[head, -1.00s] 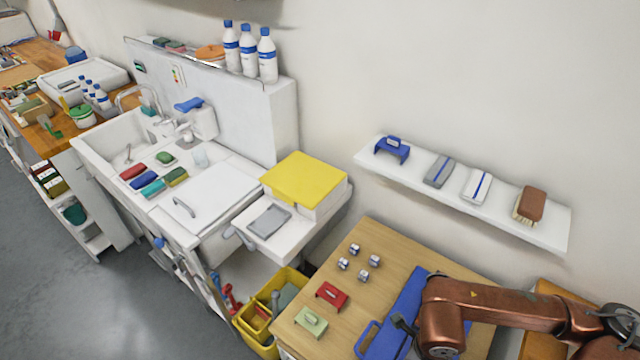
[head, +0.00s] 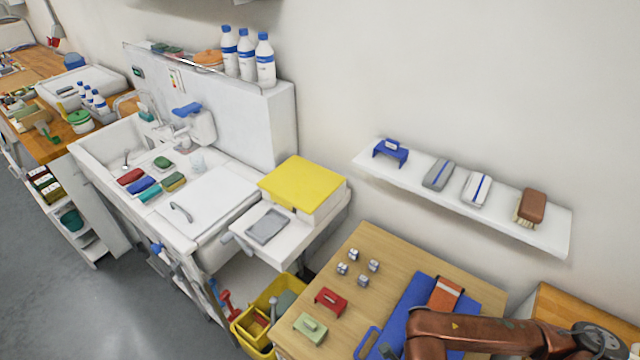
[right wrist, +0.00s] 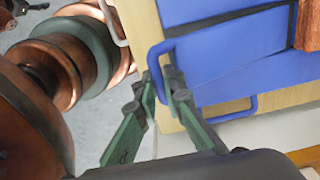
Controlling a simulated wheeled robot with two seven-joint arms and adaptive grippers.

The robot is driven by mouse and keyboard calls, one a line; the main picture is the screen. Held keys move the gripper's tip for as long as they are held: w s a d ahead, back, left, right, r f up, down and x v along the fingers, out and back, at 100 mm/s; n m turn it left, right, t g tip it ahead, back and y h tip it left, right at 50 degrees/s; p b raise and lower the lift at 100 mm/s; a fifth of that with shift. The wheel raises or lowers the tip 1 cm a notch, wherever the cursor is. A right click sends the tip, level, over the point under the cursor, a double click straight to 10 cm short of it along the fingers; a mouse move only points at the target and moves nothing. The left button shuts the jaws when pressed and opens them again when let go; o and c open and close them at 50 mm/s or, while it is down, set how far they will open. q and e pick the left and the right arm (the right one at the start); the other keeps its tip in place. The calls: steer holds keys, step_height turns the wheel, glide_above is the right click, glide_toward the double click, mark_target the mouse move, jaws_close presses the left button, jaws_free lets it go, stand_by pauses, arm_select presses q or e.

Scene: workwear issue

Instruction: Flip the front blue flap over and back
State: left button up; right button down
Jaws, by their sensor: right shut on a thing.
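A blue flap (head: 412,305) lies on the wooden table, with a blue loop handle (head: 366,343) at its left edge. In the right wrist view the blue flap (right wrist: 230,70) fills the upper right. My right gripper (right wrist: 162,78) is shut on a blue loop handle (right wrist: 154,58) at the table's edge. A second blue loop (right wrist: 238,112) stands out from the blue piece's lower edge. In the head view, my right arm hides part of the flap, and the right gripper (head: 386,350) shows only partly at the bottom edge. My left gripper is not in view.
An orange block with a white stripe (head: 446,293) lies on the blue piece. Red (head: 331,300) and green (head: 311,327) handled blocks and several small metal pieces (head: 362,280) stand left of it. A yellow bin (head: 254,335) stands beside the table; a shelf (head: 508,222) hangs behind.

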steer(key=f, duration=0.1)
steer(key=f+b, duration=0.1)
steer(key=f, duration=0.1)
steer(key=shift+w+a+f+b, duration=0.15)
steer(key=shift+a+f+b, duration=0.15)
steer(key=shift+f+b, duration=0.1)
step_height(320, 180, down, 5)
steer(key=b, duration=0.4)
steer(key=shift+w, duration=0.1)
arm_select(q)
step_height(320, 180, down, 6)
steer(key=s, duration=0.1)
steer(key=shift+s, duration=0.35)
arm_select(e)
steer(key=c, duration=2.2)
jaws_free()
steer(key=shift+c, duration=0.2)
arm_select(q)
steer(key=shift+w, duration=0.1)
